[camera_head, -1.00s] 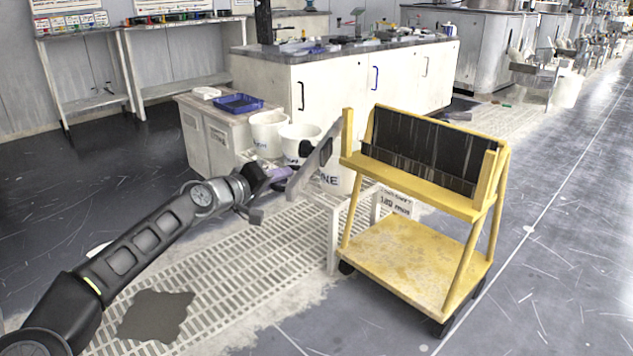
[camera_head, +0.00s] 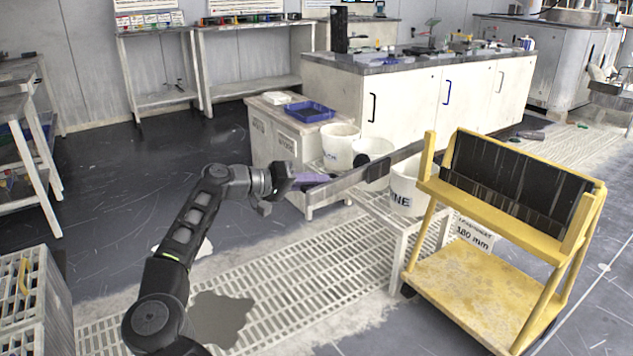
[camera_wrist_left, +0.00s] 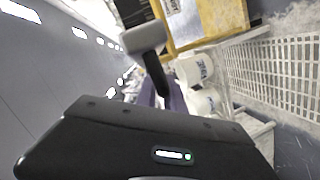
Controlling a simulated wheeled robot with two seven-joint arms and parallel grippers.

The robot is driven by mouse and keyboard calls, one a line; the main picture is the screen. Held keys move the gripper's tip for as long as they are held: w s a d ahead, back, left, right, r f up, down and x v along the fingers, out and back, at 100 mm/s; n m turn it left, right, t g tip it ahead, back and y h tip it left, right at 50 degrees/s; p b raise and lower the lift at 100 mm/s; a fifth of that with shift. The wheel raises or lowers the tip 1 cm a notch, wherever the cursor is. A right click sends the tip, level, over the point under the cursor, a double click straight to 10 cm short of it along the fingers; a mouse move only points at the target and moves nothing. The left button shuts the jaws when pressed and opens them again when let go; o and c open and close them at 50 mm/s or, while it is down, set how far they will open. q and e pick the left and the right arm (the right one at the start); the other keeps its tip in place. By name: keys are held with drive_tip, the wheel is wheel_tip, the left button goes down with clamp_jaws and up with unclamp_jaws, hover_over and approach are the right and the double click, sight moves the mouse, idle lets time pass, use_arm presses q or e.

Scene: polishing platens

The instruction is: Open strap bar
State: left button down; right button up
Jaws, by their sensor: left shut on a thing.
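The strap bar (camera_head: 350,180) is a long grey flat bar. It reaches left from near the left post of the yellow cart (camera_head: 450,287), standing well away from the cart's front. In the left wrist view a grey block on a black stem stands in front of the dark gripper body, with the purple piece (camera_wrist_left: 176,100) behind. My right gripper is out of view.
The cart carries a dark ribbed panel (camera_head: 520,180). White buckets (camera_head: 340,148) and a low white rack stand behind the bar. A white cabinet (camera_head: 415,97) is further back. A pale floor grating (camera_head: 290,280) lies in front, with open floor around.

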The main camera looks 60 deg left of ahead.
use_arm(q)
drive_tip(key=shift+w, duration=0.1)
drive_tip(key=c, duration=1.5)
unclamp_jaws()
drive_tip(key=shift+o, duration=0.2)
drive_tip(key=p+v, duration=0.2)
drive_tip(key=v, duration=0.5)
drive_tip(key=shift+s, duration=0.4)
drive_tip(key=shift+r, duration=0.1)
